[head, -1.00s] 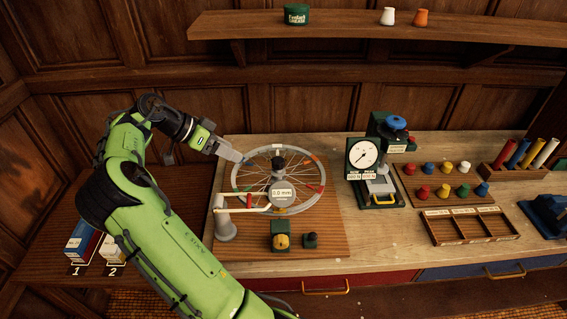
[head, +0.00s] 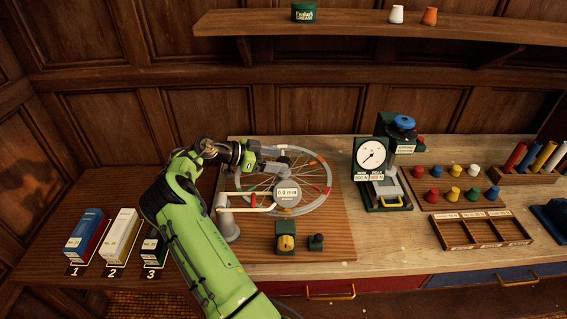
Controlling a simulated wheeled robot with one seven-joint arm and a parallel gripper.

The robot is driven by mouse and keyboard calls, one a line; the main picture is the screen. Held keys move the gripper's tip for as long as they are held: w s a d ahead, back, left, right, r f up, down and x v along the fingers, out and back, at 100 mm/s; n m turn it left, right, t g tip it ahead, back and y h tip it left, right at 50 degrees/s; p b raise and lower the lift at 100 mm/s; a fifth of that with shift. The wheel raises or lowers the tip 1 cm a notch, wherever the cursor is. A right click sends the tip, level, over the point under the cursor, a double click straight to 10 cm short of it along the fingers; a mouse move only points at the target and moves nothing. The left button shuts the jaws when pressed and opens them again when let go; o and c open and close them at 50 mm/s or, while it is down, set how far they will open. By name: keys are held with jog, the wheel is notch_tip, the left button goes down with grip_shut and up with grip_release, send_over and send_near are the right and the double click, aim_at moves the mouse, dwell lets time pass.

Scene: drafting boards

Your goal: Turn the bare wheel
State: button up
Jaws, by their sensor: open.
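The bare spoked wheel (head: 321,199) lies flat on a wooden board, with coloured marks on its rim. A round gauge reading 0.8 mm (head: 288,193) sits over its middle. A bracket with a red and white arm (head: 250,209) stands at its front left. My gripper (head: 283,163) is over the back left part of the wheel, near the rim and spokes. Its fingers are small and partly hidden by my wrist, and I see nothing held. I cannot tell whether it touches the wheel.
A dial press (head: 372,156) stands right of the wheel. Coloured pegs (head: 454,194) and an empty compartment tray (head: 480,229) lie farther right. A yellow-knobbed block (head: 286,240) sits in front.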

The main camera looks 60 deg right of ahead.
aim_at(281, 160)
jog(key=shift+x, duration=1.5)
grip_shut()
